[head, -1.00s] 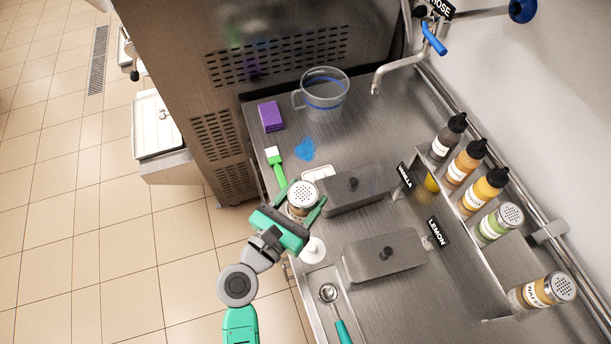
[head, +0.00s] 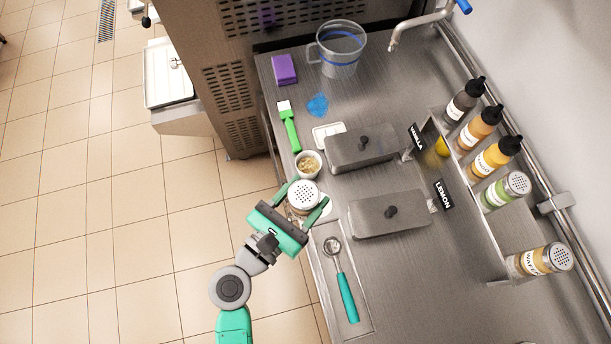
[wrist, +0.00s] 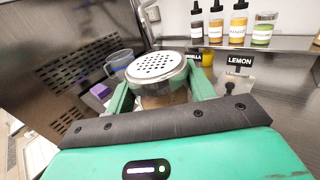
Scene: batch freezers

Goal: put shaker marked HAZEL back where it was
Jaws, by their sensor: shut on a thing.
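My gripper (head: 303,203) is shut on a shaker (head: 303,194) with a perforated metal lid. It holds the shaker at the left edge of the steel counter, over or in front of a white round thing that is mostly hidden. In the wrist view the shaker (wrist: 157,75) is upright between the fingers, with brownish contents. Its label cannot be read. The rack (head: 490,245) at the right holds several bottles, a green-labelled shaker (head: 507,190) and a shaker whose label seems to read WAFER (head: 540,261). An empty space lies between those two shakers.
A small cup of brown crumbs (head: 308,164) stands just beyond the held shaker. Two lidded grey containers (head: 362,149) (head: 390,214), with VANILLA and LEMON signs, lie between gripper and rack. A scoop (head: 345,285), green brush (head: 290,130), purple block (head: 285,69) and jug (head: 338,50) also occupy the counter.

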